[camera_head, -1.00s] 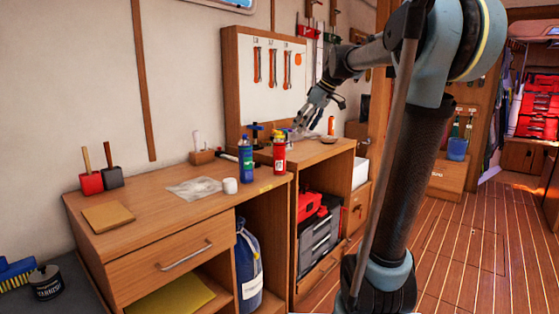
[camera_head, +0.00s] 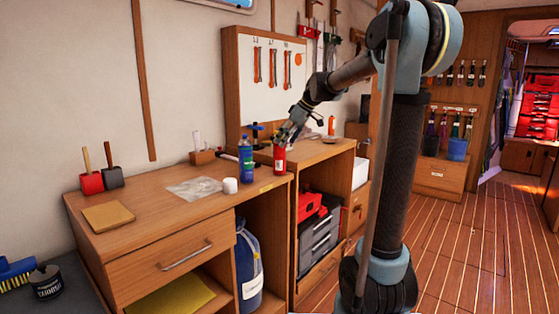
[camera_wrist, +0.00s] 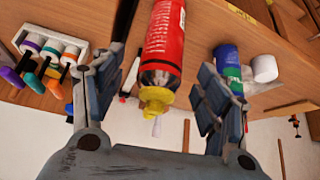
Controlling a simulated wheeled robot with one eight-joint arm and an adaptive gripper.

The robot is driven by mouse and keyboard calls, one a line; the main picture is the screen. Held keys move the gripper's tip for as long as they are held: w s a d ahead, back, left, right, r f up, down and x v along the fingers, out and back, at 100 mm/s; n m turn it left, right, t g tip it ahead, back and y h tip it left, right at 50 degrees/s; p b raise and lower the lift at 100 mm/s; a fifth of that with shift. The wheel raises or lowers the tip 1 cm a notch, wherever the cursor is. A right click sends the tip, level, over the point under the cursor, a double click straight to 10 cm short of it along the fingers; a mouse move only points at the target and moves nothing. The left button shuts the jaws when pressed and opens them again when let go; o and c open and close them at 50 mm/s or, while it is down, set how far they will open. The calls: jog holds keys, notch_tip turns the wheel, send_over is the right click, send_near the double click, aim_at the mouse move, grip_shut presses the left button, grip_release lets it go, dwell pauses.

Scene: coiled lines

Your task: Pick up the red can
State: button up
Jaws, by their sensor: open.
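The red can (camera_head: 279,161) stands upright near the right front corner of the wooden bench top. In the wrist view the red can (camera_wrist: 166,42), with a dark collar and yellow nozzle, lies between my two spread fingers. My gripper (camera_head: 284,138) is at the top of the can in the head view and covers its upper part. In the wrist view my gripper (camera_wrist: 160,72) is open, with space visible between the can and each finger. I cannot tell how deep the can is between the fingers.
A blue and green can (camera_head: 245,160) stands close on the left of the red can. A white roll (camera_head: 231,186) and a clear plastic bag (camera_head: 193,189) lie further left. The wrist view shows a white rack of coloured-handled tools (camera_wrist: 50,50).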

aim_at(279, 150)
jog(key=shift+x, duration=3.15)
jog(key=shift+s, duration=0.15)
jog(key=c, duration=1.4)
